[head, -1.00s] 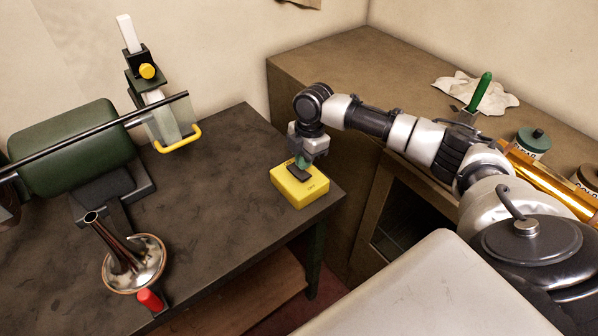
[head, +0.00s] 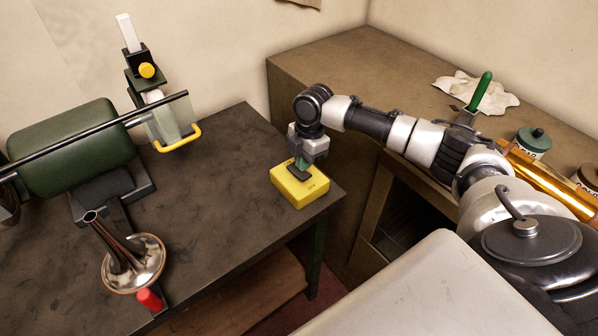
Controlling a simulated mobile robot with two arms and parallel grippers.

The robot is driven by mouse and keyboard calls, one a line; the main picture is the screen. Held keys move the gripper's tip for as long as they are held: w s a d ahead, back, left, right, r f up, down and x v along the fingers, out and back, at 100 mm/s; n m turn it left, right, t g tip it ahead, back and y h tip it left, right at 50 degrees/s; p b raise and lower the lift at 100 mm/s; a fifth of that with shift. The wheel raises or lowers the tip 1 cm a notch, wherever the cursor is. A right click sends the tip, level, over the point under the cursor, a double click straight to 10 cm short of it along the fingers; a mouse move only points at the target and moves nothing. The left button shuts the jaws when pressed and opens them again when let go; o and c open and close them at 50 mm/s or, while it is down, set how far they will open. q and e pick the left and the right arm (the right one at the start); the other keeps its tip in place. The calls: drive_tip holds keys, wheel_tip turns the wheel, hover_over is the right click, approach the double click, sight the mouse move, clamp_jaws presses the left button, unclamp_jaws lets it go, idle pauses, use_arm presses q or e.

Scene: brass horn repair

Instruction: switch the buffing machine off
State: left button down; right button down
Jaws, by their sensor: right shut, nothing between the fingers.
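The buffing machine (head: 72,150) stands at the left on the dark bench, with a green rounded motor body and a long dark bar in front of it. A yellow switch box (head: 312,193) sits near the bench's right corner, with small dark lettering on its top that seems to read OFF. My right gripper (head: 299,173) points down over the box top, shut and empty. Its tips are at or just above a dark and green part (head: 301,163) on the box; I cannot tell whether they touch. The gripper hides part of the box top. My left gripper is out of view.
A brass horn bell (head: 148,262) and a red-handled item (head: 150,299) are at the bench's front. A clear guard with a yellow handle (head: 180,140) stands behind. The brown cabinet (head: 330,62) at right holds a cloth (head: 455,88), a green-handled tool (head: 480,92) and tins (head: 530,142).

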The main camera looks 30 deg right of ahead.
sight(304, 174)
drive_tip(key=shift+f+b, duration=0.5)
drive_tip(key=shift+f, duration=0.85)
idle(0.4)
wheel_tip(304, 174, up, 7)
drive_tip(key=p, duration=0.7)
idle(0.6)
